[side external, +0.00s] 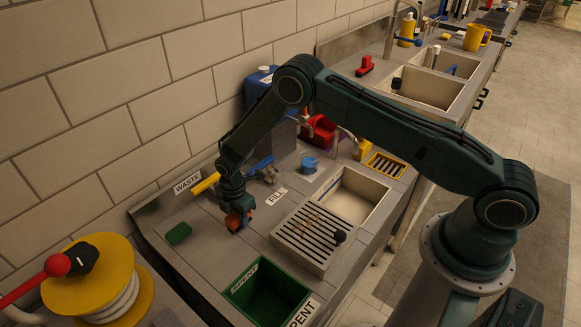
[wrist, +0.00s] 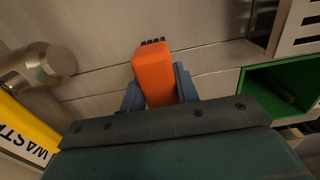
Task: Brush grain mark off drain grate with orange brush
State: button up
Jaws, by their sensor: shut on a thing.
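My gripper (side external: 238,217) is shut on the orange brush (wrist: 153,75), whose block shows between the two blue fingers in the wrist view, with dark bristles at its far end. In the side view the orange brush (side external: 233,221) is low over the grey counter, left of the drain grate; I cannot tell whether it touches the counter. The slatted drain grate (side external: 302,255) lies beside the sink, with a brownish grain mark (side external: 305,222) on its far part. In the wrist view only a corner of the grate (wrist: 290,28) shows.
A green spent bin (side external: 268,293) is sunk in the counter in front of the grate. A green pad (side external: 179,233) lies at left. A blue cup (side external: 309,164) and taps stand behind. The sink basin (side external: 350,198) is right of the grate.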

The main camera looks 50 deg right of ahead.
jog(key=shift+r, duration=3.75)
jog(key=shift+s, duration=0.15)
jog(key=s+d+r, duration=0.2)
jog(key=s, duration=0.7)
jog(key=s+d+r, duration=0.2)
jog(key=s+r, duration=0.1)
jog(key=s, duration=0.6)
jog(key=shift+s, duration=0.25)
